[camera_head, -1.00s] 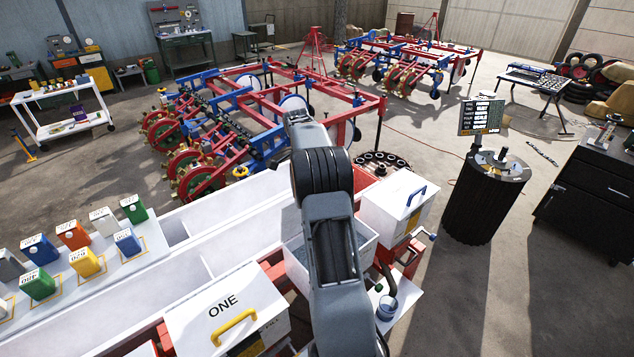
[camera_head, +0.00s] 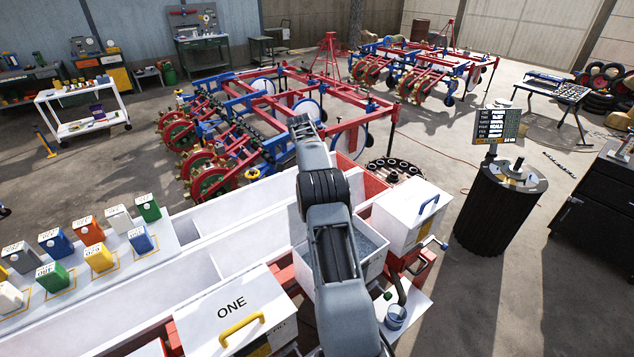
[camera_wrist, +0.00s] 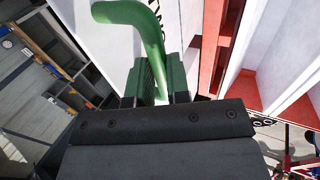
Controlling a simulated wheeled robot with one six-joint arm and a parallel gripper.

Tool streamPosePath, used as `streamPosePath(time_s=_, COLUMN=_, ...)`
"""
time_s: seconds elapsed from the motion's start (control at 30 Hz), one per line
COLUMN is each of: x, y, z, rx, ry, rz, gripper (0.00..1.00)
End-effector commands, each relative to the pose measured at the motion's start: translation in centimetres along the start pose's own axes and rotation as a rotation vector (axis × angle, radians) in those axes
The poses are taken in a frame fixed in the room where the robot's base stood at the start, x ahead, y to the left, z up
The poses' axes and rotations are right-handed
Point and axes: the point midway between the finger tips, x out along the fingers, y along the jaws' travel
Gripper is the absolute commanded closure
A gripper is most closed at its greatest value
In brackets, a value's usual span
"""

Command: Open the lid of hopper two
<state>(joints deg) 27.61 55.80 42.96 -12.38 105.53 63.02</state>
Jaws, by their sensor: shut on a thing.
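A green handle (camera_wrist: 152,45) on a white panel with black lettering too cut off to read fills the top of the wrist view. My gripper (camera_wrist: 160,88) is shut on this handle. In the head view my arm reaches over a white hopper (camera_head: 372,262) between hopper one and a blue-handled hopper. This middle hopper stands open at the top and shows a grey inside.
Hopper one (camera_head: 210,325), with a yellow handle, is shut at the front. The blue-handled white hopper (camera_head: 405,222) is shut on the right. Coloured seed boxes (camera_head: 90,231) stand at left. A dark ribbed drum (camera_head: 490,215) stands at right, with open floor around it.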

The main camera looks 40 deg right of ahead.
Motion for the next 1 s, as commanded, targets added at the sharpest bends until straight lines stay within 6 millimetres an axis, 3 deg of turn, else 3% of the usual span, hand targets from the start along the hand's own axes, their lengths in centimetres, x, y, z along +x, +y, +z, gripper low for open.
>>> streamPosePath(time_s=0.07, x=0.9, y=-0.4, z=0.2, rx=-0.011, ry=-0.01, rz=0.013, gripper=1.0)
streamPosePath(time_s=0.1, x=0.9, y=-0.4, z=0.2, rx=-0.011, ry=-0.01, rz=0.013, gripper=0.82)
streamPosePath(time_s=0.37, x=0.5, y=-0.2, z=0.1, rx=-0.005, ry=-0.006, rz=0.008, gripper=0.58)
streamPosePath(time_s=0.77, x=-0.7, y=0.3, z=0.0, rx=-0.003, ry=-0.003, rz=0.004, gripper=0.58)
streamPosePath(time_s=1.0, x=-3.0, y=3.3, z=0.9, rx=-0.004, ry=-0.003, rz=0.003, gripper=0.58)
